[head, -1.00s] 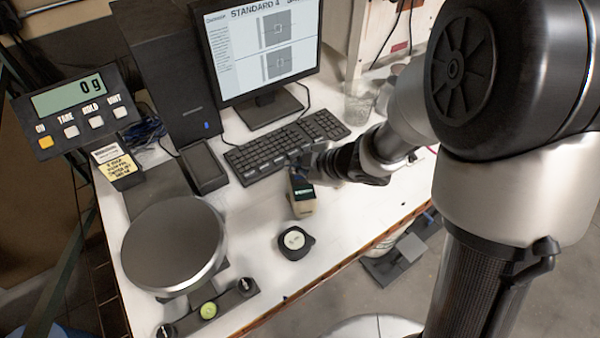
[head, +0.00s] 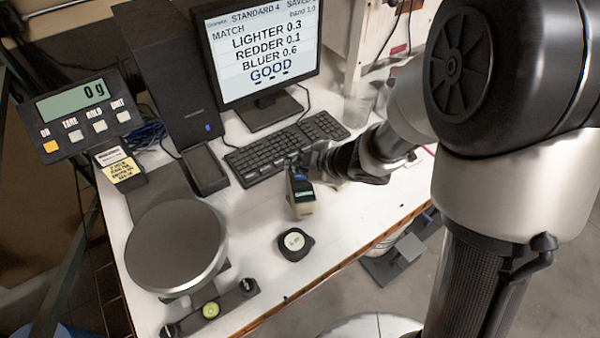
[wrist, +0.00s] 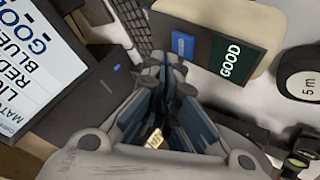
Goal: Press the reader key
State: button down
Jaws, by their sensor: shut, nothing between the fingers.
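The reader (head: 303,200) is a small beige handheld device standing on the white bench in front of the keyboard. In the wrist view the reader (wrist: 200,12) shows a blue key (wrist: 183,45) beside a dark green screen (wrist: 231,61) that reads GOOD. My gripper (head: 304,166) is just behind the reader's key end in the head view. In the wrist view my gripper (wrist: 164,72) is shut and empty, its tips close beside the blue key. I cannot tell whether they touch it. The monitor (head: 263,50) reads MATCH, LIGHTER 0.3, REDDER 0.1, BLUER 0.6, GOOD.
A black tape measure (head: 296,244) lies in front of the reader. The keyboard (head: 280,148) is behind it, and a clear beaker (head: 357,105) stands at the back right. A round scale pan (head: 175,245) is at the left. Bare bench lies right of the reader.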

aim_at(298, 178)
notch_tip(298, 178, up, 5)
jog(key=p, duration=0.5)
dwell(0.3)
dwell(0.5)
